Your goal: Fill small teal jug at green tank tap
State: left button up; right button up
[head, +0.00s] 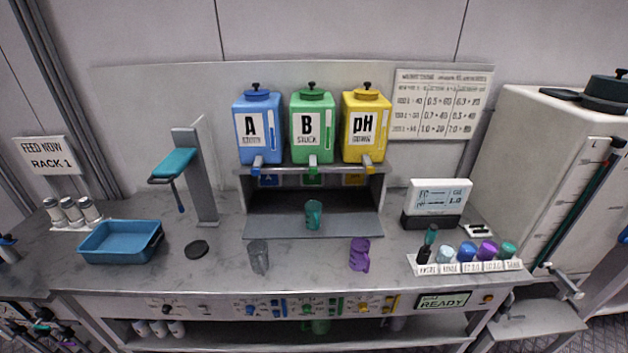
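A small teal jug (314,215) stands upright on the grey shelf floor below the green tank (312,122), which is labelled B. I cannot tell whether there is liquid in the jug. Neither of my grippers shows in the head view.
A blue tank (257,125) and a yellow tank (365,125) flank the green one. A grey jug (258,257) and a purple jug (359,255) stand on the counter in front. A blue tray (122,242) sits left; a meter (437,200) stands right.

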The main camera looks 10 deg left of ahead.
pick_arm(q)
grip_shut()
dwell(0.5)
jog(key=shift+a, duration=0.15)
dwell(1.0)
